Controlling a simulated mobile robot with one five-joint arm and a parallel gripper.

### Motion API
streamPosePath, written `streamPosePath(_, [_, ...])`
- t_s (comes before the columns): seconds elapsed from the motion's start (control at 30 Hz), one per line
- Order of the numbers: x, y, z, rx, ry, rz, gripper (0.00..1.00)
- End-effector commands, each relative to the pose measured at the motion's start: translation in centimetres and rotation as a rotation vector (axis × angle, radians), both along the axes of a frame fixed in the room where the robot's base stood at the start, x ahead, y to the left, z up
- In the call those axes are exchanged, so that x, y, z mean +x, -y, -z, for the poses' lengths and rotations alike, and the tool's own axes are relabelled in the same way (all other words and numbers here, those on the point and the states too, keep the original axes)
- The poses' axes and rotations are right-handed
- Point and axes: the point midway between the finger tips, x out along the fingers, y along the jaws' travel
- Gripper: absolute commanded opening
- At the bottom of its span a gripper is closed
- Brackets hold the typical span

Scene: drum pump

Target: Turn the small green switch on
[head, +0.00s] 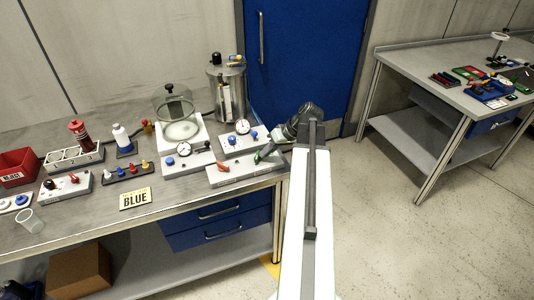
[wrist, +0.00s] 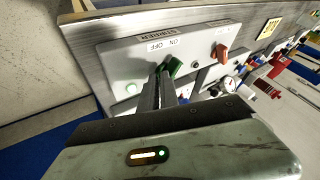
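The small green switch (wrist: 174,67) is on a white panel marked ON, OFF and STIRRER in the wrist view. My gripper (wrist: 164,80) reaches to it with its two fingers close together. The fingertips overlap the switch's near side, and whether they clamp it is hidden. The switch's lever is tilted, and I cannot tell which mark it points to. In the head view my gripper (head: 266,152) is low over the right end of the white switch panel (head: 240,177) at the bench's front right.
A red-orange switch (wrist: 220,52) is on the same panel, and it also shows in the head view (head: 223,167). Gauge boxes (head: 240,139) stand behind. A steel vessel (head: 228,95) stands at the back.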

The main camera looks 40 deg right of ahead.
Motion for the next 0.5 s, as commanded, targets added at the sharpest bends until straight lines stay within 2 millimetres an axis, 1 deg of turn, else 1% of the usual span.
streamPosePath(0.03, [0.2,0.2,0.0,-0.003,0.005,0.003,0.00])
streamPosePath(0.13, [-0.3,0.6,-0.1,-0.003,0.004,0.002,0.00])
streamPosePath(0.27, [-1.7,2.0,-0.2,-0.002,0.005,-0.001,0.00])
streamPosePath(0.3, [-2.3,2.4,-0.6,-0.002,0.005,-0.003,0.00])
streamPosePath(0.33, [-3.0,2.2,-2.1,-0.001,0.005,-0.002,0.00])
streamPosePath(0.4, [-4.2,2.2,-3.8,-0.001,0.004,0.000,0.00])
streamPosePath(0.5, [-5.6,2.1,-5.6,-0.001,0.004,-0.002,0.00])
